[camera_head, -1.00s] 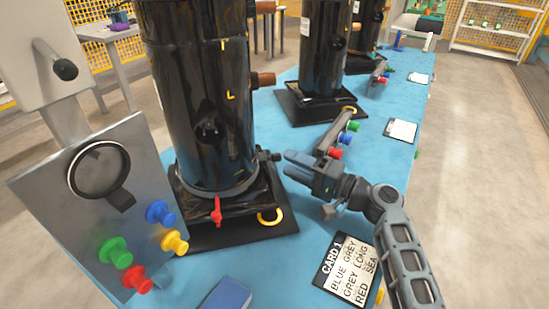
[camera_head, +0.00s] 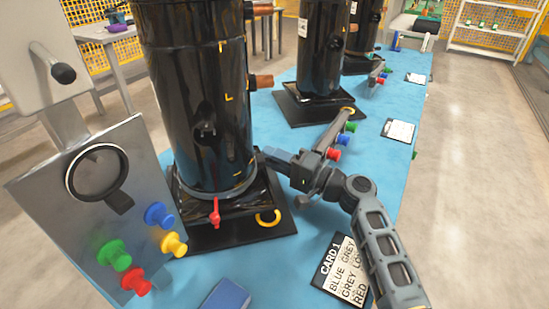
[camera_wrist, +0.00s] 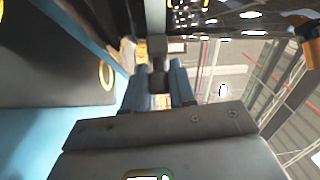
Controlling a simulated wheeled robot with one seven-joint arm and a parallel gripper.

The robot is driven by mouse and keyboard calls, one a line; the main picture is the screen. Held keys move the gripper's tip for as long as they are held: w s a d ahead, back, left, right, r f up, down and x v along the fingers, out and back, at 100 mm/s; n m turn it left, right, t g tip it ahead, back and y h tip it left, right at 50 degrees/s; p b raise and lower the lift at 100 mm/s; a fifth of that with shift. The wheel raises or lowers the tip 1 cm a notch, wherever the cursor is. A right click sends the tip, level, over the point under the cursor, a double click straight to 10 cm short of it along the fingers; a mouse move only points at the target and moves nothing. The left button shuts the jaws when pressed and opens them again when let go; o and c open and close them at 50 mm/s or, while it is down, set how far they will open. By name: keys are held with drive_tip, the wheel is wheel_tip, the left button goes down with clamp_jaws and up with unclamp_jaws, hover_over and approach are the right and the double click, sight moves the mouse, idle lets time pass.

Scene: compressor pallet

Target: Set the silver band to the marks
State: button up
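The near black compressor (camera_head: 196,110) stands upright on a dark square base. A thin silver-grey band (camera_head: 213,193) runs around its foot. Short yellow marks (camera_head: 229,98) show higher up on its side. My gripper (camera_head: 274,156) is at the right side of the foot, level with the band's dark side knob, which it largely hides in the head view. In the wrist view my gripper (camera_wrist: 157,85) has its two fingers on either side of a dark block (camera_wrist: 157,48). I cannot tell whether they press on it.
A red valve handle (camera_head: 215,212) and a yellow ring (camera_head: 268,218) are low at the base. A panel (camera_head: 60,205) with coloured knobs and a round glass stands left. More compressors (camera_head: 322,50) stand behind along the blue table.

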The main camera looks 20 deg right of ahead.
clamp_jaws()
wheel_tip(320, 180, up, 3)
drive_tip(key=shift+f+p, duration=0.1)
drive_tip(key=shift+p, duration=0.45)
drive_tip(key=o, duration=0.5)
unclamp_jaws()
drive_tip(key=shift+f, duration=0.1)
drive_tip(key=shift+o, duration=0.2)
drive_tip(key=v, duration=0.7)
drive_tip(key=shift+s+d, duration=0.2)
drive_tip(key=shift+s, duration=0.15)
